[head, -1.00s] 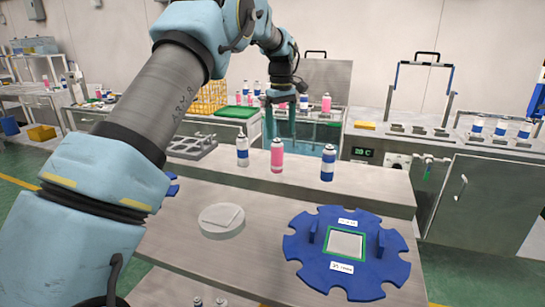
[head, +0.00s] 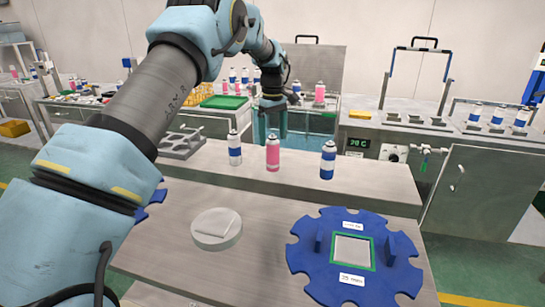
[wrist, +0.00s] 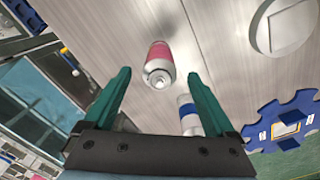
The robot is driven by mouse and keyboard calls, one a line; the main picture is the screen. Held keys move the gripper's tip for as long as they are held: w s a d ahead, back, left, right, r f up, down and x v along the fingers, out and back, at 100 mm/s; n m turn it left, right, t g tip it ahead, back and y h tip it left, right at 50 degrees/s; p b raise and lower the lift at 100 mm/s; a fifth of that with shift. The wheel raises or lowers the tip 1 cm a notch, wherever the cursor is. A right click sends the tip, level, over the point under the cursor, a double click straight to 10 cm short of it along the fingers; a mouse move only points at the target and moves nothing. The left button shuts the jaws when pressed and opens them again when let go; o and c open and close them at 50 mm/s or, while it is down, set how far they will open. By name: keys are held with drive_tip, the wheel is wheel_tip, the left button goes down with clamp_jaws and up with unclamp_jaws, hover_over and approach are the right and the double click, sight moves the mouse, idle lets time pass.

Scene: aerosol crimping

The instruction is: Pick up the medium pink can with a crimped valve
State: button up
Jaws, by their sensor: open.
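The pink can (head: 273,154) stands upright on the raised metal shelf, between a white can with a blue band (head: 235,148) on its left and a blue and white can (head: 328,160) on its right. My gripper (head: 271,131) hangs fingers-down, just behind the pink can in the head view. In the wrist view the pink can (wrist: 158,62) shows its white top and valve beyond the open green fingers (wrist: 160,82), near the middle of the gap. Nothing is between the fingers. A blue and white can (wrist: 187,115) shows beside the right finger. The crimp detail is too small to tell.
A blue notched wheel (head: 298,262) with a square plate and a round white disc (head: 217,228) lie on the lower front table. A water bath (head: 314,122) is behind the shelf. More cans (head: 497,118) stand at the back right.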

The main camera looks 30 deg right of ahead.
sight(273, 145)
wheel_tip(273, 145, down, 4)
drive_tip(key=shift+f+p, duration=0.1)
drive_tip(key=shift+p, duration=0.6)
drive_tip(key=shift+c, duration=0.2)
clamp_jaws()
